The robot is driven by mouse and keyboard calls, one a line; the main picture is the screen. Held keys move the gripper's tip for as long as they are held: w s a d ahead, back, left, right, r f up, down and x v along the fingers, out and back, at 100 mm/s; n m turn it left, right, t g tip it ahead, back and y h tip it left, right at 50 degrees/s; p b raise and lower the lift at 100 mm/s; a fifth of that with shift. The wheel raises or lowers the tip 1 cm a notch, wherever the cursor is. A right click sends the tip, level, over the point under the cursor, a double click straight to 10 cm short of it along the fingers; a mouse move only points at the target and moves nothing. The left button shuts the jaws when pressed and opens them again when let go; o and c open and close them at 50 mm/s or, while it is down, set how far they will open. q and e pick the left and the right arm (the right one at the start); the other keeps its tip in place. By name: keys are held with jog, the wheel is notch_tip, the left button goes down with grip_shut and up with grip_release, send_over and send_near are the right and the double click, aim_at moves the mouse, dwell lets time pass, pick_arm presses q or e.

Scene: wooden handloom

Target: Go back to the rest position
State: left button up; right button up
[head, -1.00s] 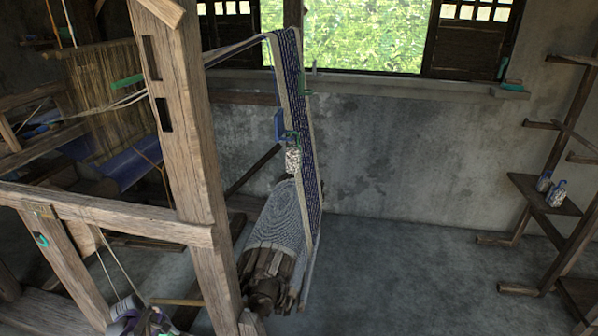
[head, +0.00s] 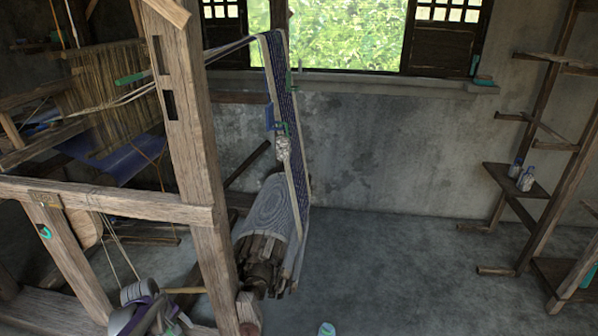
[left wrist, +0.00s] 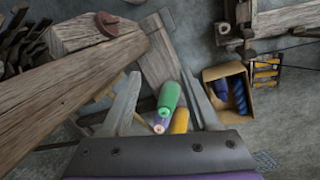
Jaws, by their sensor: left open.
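My left gripper (left wrist: 160,88) is open in the left wrist view, its two grey fingers spread apart. Green (left wrist: 169,97) and yellow (left wrist: 180,122) spools appear between and beyond the fingers; neither looks gripped. My right gripper is in neither view.
A cardboard box (left wrist: 238,108) holding dark blue rolls stands right of the fingers. Bottles (head: 525,180) stand on the right shelf (head: 505,178). The floor (head: 390,265) between loom and shelves is mostly clear. A small teal-and-white object (head: 327,329) shows at the bottom edge.

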pick_arm(q)
jog(key=s+d+r+m, duration=0.6)
jog(key=s+d+r, duration=0.5)
jog(key=d, duration=0.2)
jog(key=s+d+m+t+y, duration=0.1)
jog(key=s+d+m, duration=0.2)
jog(key=s, duration=0.5)
jog(key=s+d+m+t, duration=0.1)
jog(key=s+d+m, duration=0.25)
jog(key=s, duration=0.45)
notch_tip(320, 180, up, 26)
jog(key=t+p, duration=0.1)
jog(key=p, duration=2.1)
jog(key=shift+w, duration=0.45)
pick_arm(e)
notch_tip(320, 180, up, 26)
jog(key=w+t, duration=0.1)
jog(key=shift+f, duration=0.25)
pick_arm(q)
jog(key=shift+s+f, duration=0.1)
